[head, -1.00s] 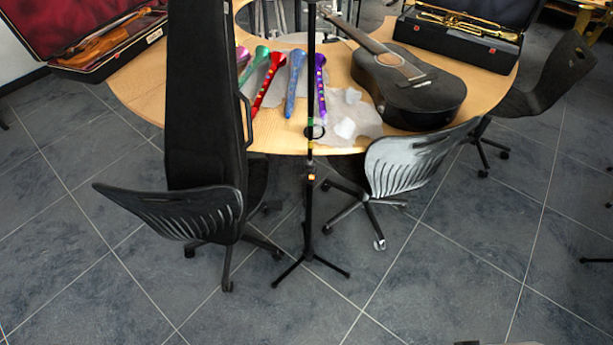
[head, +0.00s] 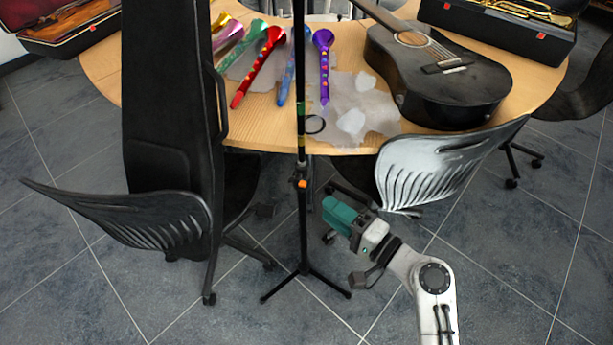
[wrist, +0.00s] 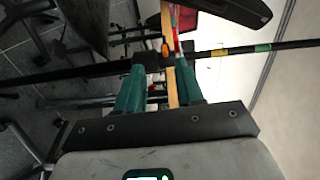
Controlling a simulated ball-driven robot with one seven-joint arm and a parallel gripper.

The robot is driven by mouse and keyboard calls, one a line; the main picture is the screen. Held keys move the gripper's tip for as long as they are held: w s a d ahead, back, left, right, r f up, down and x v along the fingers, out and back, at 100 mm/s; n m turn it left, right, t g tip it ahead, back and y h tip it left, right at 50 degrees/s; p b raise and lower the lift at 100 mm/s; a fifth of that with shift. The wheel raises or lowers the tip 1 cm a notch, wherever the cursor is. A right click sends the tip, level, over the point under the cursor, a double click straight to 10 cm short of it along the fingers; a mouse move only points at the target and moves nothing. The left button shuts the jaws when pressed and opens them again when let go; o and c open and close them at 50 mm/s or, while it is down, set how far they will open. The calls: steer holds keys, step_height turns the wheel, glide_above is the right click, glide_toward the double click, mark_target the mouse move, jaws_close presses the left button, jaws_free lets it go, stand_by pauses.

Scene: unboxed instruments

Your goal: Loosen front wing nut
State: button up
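A thin black stand (head: 302,120) rises in front of the table on a tripod base. A small orange knob (head: 302,184) sits at the collar low on its pole; I take it for the front wing nut, but its wings are too small to make out. My gripper (head: 330,206), with teal fingers, is right of the pole and slightly below the knob, apart from it in the head view. In the wrist view the pole (wrist: 235,51) crosses sideways, and the orange knob (wrist: 165,47) shows beyond the gap between the spread, empty fingers (wrist: 159,75).
A grey-backed chair (head: 430,165) stands right of the stand, close behind my gripper. A black chair (head: 150,220) and tall black case (head: 165,90) are on the left. The table (head: 250,125) holds coloured horns and a black guitar (head: 435,75). Floor in front is clear.

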mark_target(297, 179)
steer(key=x, duration=1.1)
steer(key=shift+w+r, duration=0.3)
steer(key=shift+r, duration=0.1)
jaws_close()
